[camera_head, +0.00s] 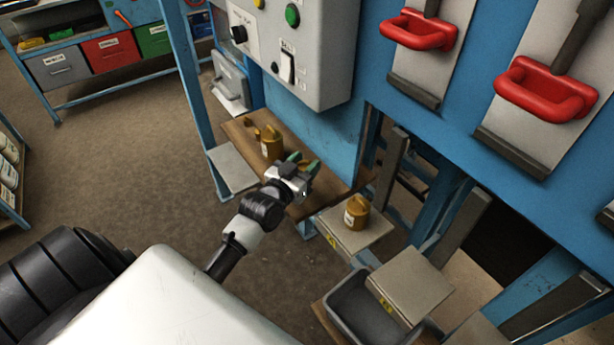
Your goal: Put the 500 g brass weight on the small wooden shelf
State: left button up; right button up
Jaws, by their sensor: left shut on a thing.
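Brass weights stand on the brown wooden shelf (238,132) on the front of the blue machine. A larger brass weight (272,143) with a pale label stands left of my left gripper, with smaller brass weights (251,129) beyond it. My left gripper (304,165) is at the shelf, its green-tipped fingers shut on a small brass piece that is mostly hidden by the fingers. I cannot tell whether the held piece touches the shelf. I cannot read any gram markings. My right gripper is not in view.
Another labelled brass weight (356,213) stands on a grey platform (340,235) right of the shelf. A second grey plate (410,282) and a dark bin (365,308) are lower right. A grey control box (300,50) overhangs the shelf. Red handles (418,30) are upper right.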

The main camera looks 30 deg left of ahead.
pick_arm(q)
notch_tip(320, 180, down, 2)
jog(key=shift+s+a+f, duration=0.1)
notch_tip(320, 180, down, 2)
jog(key=shift+f, duration=0.2)
jog(key=shift+w+f, duration=0.4)
jog(key=shift+d, duration=0.2)
jog(key=o, duration=0.8)
jog(key=shift+f, duration=0.15)
jog(key=o, duration=0.4)
jog(key=shift+s, duration=0.1)
jog(key=shift+o, duration=0.2)
jog(key=shift+s, duration=0.1)
